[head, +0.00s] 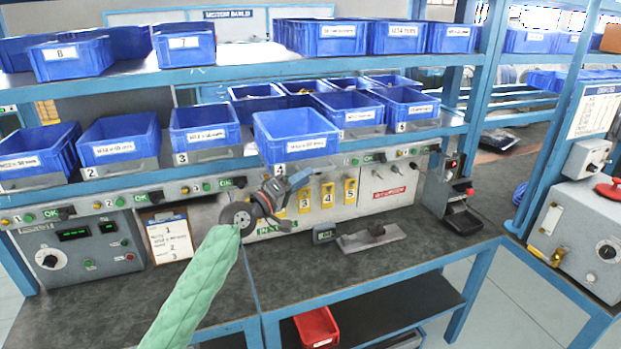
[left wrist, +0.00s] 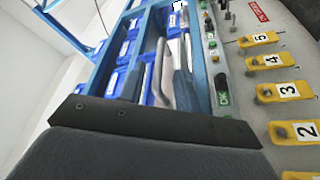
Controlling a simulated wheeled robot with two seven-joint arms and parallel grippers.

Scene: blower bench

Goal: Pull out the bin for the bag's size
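A row of blue bins with white size labels stands on the lower shelf. Bin 1 (head: 38,150), bin 2 (head: 120,138) and bin 3 (head: 205,125) are to the left, their label text only partly legible. Bin 4 (head: 275,128) sticks out further toward me than its neighbours. My left gripper (head: 298,180) is just below the front of bin 4. I cannot tell whether it touches the bin or how its fingers stand. In the left wrist view blue bins (left wrist: 125,50) show beyond the dark gripper body. I cannot make out a bag for certain. My right gripper is out of view.
Yellow numbered tags (head: 327,195) and green OK buttons line the panel under the shelf. A clipboard (head: 170,238) with a numbered list leans on it. A grey plate (head: 355,242) with a dark item lies on the bench. The bench front (head: 330,275) is clear.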

